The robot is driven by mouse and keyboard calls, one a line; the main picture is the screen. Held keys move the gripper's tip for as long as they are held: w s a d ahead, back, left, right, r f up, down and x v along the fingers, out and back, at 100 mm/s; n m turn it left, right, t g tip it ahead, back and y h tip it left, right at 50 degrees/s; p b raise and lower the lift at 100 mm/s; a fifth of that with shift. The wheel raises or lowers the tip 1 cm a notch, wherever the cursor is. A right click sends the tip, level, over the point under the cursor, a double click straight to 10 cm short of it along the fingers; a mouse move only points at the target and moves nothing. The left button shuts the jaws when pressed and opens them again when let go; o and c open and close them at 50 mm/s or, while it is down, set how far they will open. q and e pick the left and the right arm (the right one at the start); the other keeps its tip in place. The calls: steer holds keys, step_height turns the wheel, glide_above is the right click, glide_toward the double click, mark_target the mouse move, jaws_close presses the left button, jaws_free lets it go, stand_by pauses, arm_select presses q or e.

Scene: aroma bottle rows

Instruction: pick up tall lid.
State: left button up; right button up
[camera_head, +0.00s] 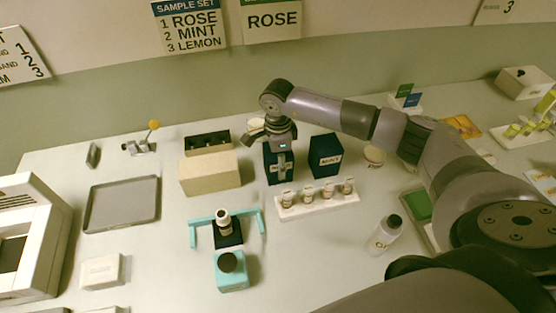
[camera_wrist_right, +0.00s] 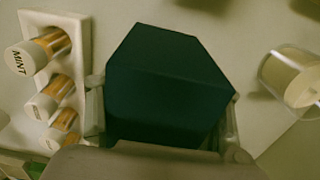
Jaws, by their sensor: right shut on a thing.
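Two dark teal box-like pieces with pale labels stand side by side at the back middle of the table in the head view. My right gripper (camera_head: 281,168) comes down from above onto the left one, the dark teal lid (camera_head: 271,176). In the right wrist view this dark lid (camera_wrist_right: 165,90) fills the middle between the two fingers, and the gripper is shut on it. I cannot tell whether its bottom touches the table. The other dark teal piece (camera_head: 325,156) stands free just to the right. My left gripper is not in view.
A white rack (camera_head: 318,205) with several vials stands close in front; the right wrist view shows a MINT vial (camera_wrist_right: 38,52). A beige box (camera_head: 210,175) is at left. A grey tray (camera_head: 122,205) is empty.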

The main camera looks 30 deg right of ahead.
steer(key=c, duration=0.3)
steer(key=shift+r, duration=0.1)
